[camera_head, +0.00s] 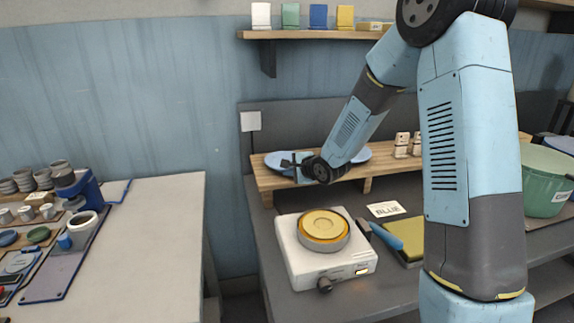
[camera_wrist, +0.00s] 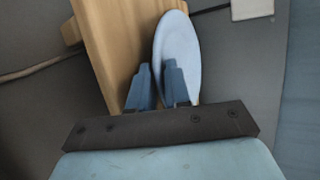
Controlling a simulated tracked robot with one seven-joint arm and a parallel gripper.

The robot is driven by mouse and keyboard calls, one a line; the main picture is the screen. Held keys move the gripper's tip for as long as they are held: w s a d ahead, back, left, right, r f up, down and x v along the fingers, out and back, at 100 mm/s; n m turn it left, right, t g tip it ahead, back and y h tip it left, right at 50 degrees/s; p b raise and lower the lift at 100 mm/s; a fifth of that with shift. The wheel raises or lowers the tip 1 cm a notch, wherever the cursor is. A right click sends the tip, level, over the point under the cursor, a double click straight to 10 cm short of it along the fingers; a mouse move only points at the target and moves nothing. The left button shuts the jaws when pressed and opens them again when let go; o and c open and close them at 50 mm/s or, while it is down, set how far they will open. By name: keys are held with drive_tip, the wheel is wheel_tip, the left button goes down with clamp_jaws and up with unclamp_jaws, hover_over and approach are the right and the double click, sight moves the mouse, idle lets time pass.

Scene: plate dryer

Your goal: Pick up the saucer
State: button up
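The two blue fingers are a short way apart. The right finger overlaps the saucer in the picture, and the left finger stands just left of the rim, over the wood. I cannot tell whether the fingers touch the saucer. In the head view the saucer (camera_head: 273,159) shows beside my gripper (camera_head: 290,163) at the left end of the shelf, partly hidden by it.
The low wooden shelf (camera_head: 267,181) carries another pale blue disc (camera_head: 362,155) behind my arm and wooden blocks (camera_head: 402,143). In front stand a white hotplate (camera_head: 299,262) with a yellow-topped round piece and a card marked BLUE (camera_head: 386,209). The left table (camera_head: 154,245) has a bare stretch.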

clamp_jaws()
idle(0.4)
